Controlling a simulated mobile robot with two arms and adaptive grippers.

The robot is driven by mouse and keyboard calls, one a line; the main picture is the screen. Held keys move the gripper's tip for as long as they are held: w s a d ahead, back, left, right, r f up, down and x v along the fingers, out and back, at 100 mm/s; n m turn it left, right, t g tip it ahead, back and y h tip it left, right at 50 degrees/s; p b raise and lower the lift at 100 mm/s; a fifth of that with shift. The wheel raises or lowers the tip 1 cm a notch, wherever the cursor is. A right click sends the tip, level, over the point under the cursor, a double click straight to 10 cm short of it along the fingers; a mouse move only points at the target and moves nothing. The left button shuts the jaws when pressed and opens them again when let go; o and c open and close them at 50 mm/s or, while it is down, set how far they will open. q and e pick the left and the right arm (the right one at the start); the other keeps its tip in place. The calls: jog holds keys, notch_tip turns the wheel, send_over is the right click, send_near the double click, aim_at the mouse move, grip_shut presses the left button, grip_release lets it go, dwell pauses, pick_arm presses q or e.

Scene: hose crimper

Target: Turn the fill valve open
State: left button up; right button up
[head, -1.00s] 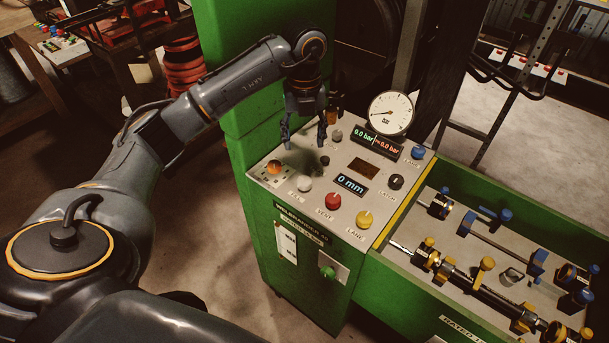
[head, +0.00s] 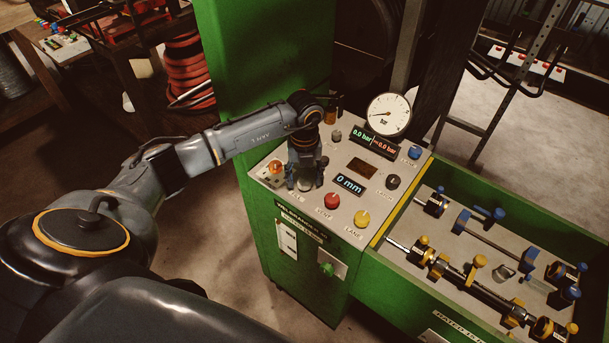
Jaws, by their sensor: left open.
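The white fill knob (head: 305,184) is on the sloped grey panel (head: 345,210) of the green machine, at the panel's near left. Its label is small, partly hidden and hard to read. My left gripper (head: 305,185) points down over this knob. Its fingers are open, one on either side of the white knob; I cannot tell whether they touch it. The hand hides the knob's upper part. The display beside it reads 0 mm, and the pressure display (head: 377,141) reads 0.0 bar. My right gripper is not in view.
A red knob (head: 332,201) sits close right of the fingers, with a yellow knob (head: 362,219) further right. An orange-lit knob (head: 275,167) is close left. A round gauge (head: 389,114) stands at the back. A green tray (head: 395,262) of blue and yellow fittings adjoins on the right.

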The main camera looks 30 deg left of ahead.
pick_arm(q)
jog(key=c, duration=1.2)
jog(key=shift+o, duration=0.2)
